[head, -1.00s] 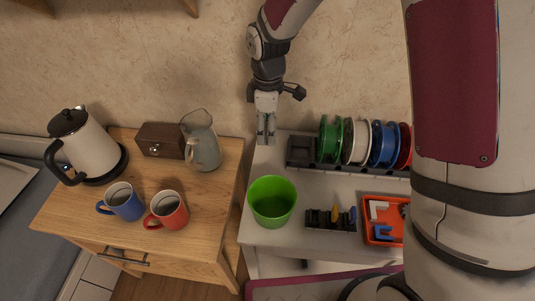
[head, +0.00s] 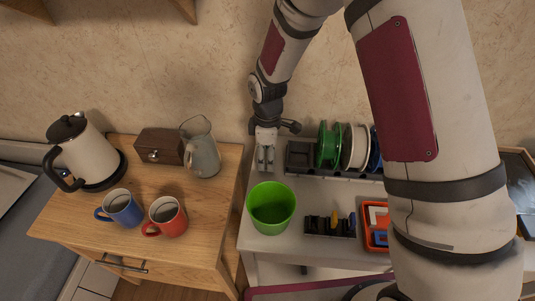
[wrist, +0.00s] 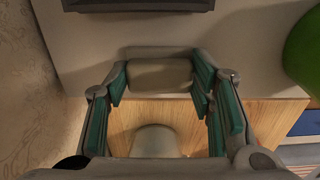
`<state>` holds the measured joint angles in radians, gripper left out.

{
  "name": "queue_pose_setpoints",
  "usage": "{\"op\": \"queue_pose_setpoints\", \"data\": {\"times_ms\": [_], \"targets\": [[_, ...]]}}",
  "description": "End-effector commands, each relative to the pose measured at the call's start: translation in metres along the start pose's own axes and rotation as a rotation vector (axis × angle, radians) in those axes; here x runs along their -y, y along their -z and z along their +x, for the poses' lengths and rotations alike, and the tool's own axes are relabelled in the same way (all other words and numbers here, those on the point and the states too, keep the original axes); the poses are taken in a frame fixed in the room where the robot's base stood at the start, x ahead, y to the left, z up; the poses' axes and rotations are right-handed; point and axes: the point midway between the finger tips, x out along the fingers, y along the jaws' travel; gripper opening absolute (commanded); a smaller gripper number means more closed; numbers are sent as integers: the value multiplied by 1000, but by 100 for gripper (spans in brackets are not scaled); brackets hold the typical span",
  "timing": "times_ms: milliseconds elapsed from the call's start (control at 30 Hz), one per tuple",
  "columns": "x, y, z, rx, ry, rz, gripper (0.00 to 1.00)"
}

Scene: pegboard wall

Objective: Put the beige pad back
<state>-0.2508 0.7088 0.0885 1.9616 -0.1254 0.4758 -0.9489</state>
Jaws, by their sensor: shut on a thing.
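The beige pad (wrist: 160,75) shows in the wrist view as a small rounded block between the two teal-padded fingers of my gripper (wrist: 160,85). My gripper is shut on it. In the head view my gripper (head: 265,160) points down over the back left corner of the white table (head: 285,250), close to the wall. It is just left of the spool rack and behind the green bucket. The pad cannot be made out in the head view, and I cannot tell there how far the fingertips are above the table.
The green bucket (head: 270,210), spool rack (head: 300,155), black holder (head: 330,226) and orange tray (head: 376,236) stand on the white table. The wooden cabinet (head: 90,225) to the left bears a kettle (head: 90,155), a wooden box (head: 158,147), a pitcher (head: 203,155) and two mugs (head: 165,215).

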Motion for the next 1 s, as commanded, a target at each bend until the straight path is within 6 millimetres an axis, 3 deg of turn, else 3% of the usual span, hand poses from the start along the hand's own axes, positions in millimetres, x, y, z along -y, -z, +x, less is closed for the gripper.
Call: {"op": "queue_pose_setpoints", "data": {"times_ms": [67,100,167,567,767,1000], "targets": [[0,0,3,0,1,0,27],[0,0,3,0,1,0,56],[0,0,3,0,1,0,69],[0,0,-2,0,0,0,69],[-1,0,-32,-2,-4,1,69],[-1,0,-82,-2,-3,1,69]]}}
